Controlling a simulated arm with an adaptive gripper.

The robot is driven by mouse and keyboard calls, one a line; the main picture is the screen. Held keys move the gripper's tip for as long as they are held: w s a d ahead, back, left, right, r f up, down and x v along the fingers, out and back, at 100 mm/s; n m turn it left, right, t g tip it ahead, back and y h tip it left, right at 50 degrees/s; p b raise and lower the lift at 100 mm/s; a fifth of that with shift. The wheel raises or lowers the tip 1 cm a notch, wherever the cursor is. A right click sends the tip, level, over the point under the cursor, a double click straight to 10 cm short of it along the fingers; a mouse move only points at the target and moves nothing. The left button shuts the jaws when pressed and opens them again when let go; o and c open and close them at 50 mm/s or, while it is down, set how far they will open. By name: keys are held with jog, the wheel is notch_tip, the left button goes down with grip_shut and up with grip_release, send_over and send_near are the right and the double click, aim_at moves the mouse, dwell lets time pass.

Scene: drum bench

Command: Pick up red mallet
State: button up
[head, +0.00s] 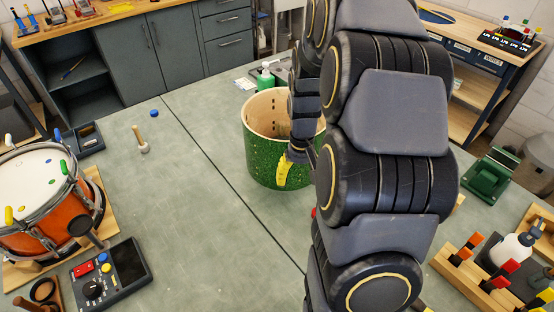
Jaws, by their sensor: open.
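A small red piece (313,211) shows at the left edge of my arm, on the bench just in front of the green drum shell. It may be part of the red mallet; my arm hides the rest, so I cannot tell. My gripper (299,158) is partly seen at the front right of the shell, left of my large arm links. It is open, and I see nothing held in it. A yellow curved piece (282,172) shows beside it, against the shell; I cannot tell whether it belongs to the gripper.
The open green shell (262,150) stands mid-bench, with a green bottle (265,77) behind. An orange drum (48,222) and control box (112,276) are front left. A wooden rack (470,271) is front right. The centre-left bench is clear.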

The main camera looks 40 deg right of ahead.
jog(key=shift+m, duration=0.9)
jog(key=d+f, duration=0.3)
jog(key=d, duration=0.2)
jog(key=d+f, duration=0.2)
jog(key=d, duration=0.1)
jog(key=shift+s+f, duration=0.25)
jog(key=shift+f, duration=0.05)
notch_tip(320, 180, down, 8)
jog(key=shift+s+a+r, duration=0.1)
jog(key=shift+s+r, duration=0.05)
jog(key=shift+c, duration=0.4)
grip_shut()
